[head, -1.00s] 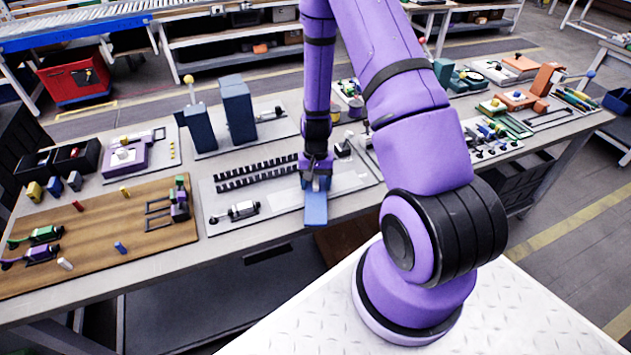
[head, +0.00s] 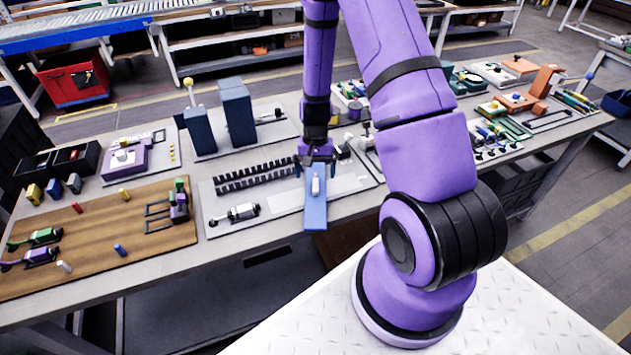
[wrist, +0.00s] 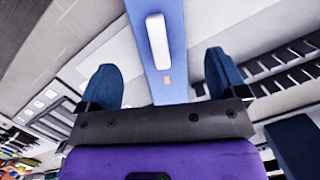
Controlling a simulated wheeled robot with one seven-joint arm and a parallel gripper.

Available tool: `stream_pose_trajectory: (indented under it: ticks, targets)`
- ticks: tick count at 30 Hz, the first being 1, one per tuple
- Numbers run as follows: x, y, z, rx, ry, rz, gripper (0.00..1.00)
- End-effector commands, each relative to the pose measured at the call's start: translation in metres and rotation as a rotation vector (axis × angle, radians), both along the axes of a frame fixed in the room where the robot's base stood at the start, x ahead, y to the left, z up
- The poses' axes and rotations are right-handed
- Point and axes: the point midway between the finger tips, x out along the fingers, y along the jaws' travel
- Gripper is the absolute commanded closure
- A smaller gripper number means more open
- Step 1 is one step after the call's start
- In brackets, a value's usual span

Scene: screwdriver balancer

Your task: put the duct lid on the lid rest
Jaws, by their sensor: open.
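The duct lid (head: 316,213) looks like a long blue strip with a pale raised bar along its middle. It lies across the grey board, its near end reaching the table's front edge. It also shows in the wrist view (wrist: 171,20), with its pale bar (wrist: 158,42) and a small orange mark. My gripper (head: 316,170) is open above the strip, with one finger on each side and the bar free between them. A pale flat rectangle (head: 349,183) beside and under the strip may be the lid rest; I cannot tell for sure.
Black toothed duct rows (head: 240,183) stand left of the lid. A small grey-and-black device (head: 235,214) lies in front of them. Tall blue blocks (head: 238,112) stand behind. A wooden board (head: 100,240) with small parts lies at the left.

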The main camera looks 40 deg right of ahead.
Motion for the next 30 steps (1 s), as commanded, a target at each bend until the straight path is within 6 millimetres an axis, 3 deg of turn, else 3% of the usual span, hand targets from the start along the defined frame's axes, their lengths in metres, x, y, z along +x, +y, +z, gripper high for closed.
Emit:
stream_pose_trajectory:
  ticks: [9, 17, 20, 30]
  targets:
    - [0.009, -0.007, 0.052, -0.001, -0.003, 0.001, 0.09]
    - [0.012, -0.009, 0.072, -0.002, -0.005, 0.005, 0.09]
    - [0.014, -0.005, 0.089, -0.004, -0.025, 0.021, 0.09]
    - [0.007, 0.029, 0.202, -0.030, -0.173, 0.167, 0.09]
